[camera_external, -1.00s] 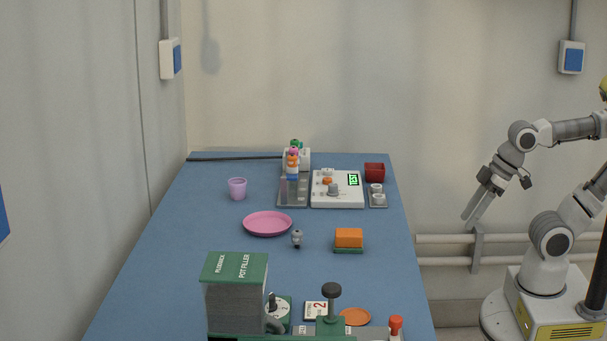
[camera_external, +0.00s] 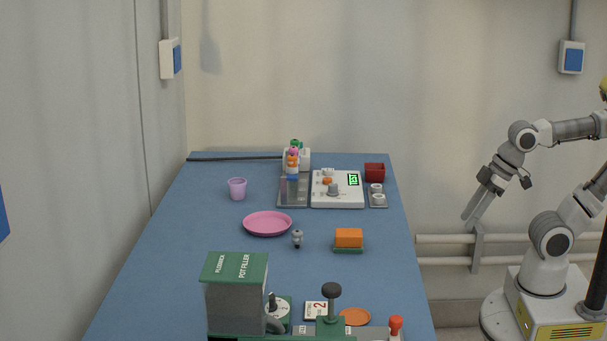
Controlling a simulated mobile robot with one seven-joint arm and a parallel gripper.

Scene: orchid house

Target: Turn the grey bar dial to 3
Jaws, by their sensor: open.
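A dial with a round white face (camera_external: 281,310) sits on a green base at the front of the blue table, just right of the pot filler. A dark grey bar knob (camera_external: 272,302) stands on it. The marks on its face are too small to read, so I cannot tell which number the bar points to. A card with a red 2 (camera_external: 317,309) lies to the dial's right. My gripper (camera_external: 470,215) is open and empty, off the table's right side, pointing down and left, far from the dial.
The grey pot filler (camera_external: 235,296) with a green lid and a black-knobbed lever (camera_external: 331,290) flank the dial. A pink plate (camera_external: 267,224), an orange block (camera_external: 348,237) and a small grey figure (camera_external: 297,238) stand farther back. A white tester (camera_external: 350,198) is behind them. The table's left middle is clear.

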